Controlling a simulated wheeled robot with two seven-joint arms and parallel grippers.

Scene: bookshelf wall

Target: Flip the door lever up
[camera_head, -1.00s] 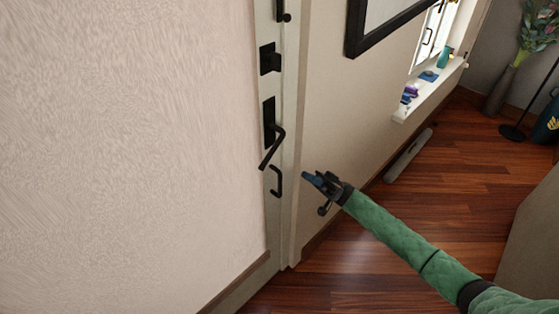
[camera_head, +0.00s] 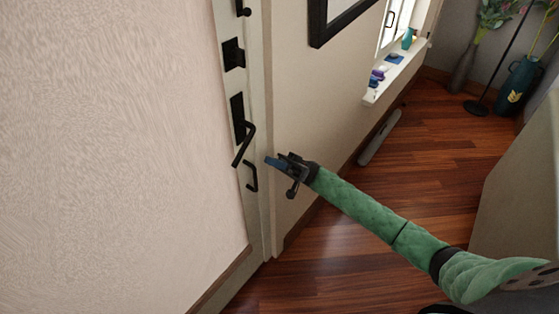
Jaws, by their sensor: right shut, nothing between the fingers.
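The black door lever (camera_head: 245,146) sits on a dark plate (camera_head: 237,118) on the narrow white door (camera_head: 232,80). Its handle slants down toward the lower left. My right gripper (camera_head: 272,161) is shut and empty, with blue fingertips. In the picture it is just right of the lever and a little lower, with a small gap between them. I cannot tell how far apart they are in depth. My green-sleeved right arm comes in from the lower right. My left gripper is not in view.
A black pull handle (camera_head: 251,178) is below the lever and a dark lock (camera_head: 233,54) above it. A pale wall fills the left. A windowsill (camera_head: 395,75) with small items, vases (camera_head: 517,85) and a grey floor bar (camera_head: 380,138) are farther back. Wood floor is open at right.

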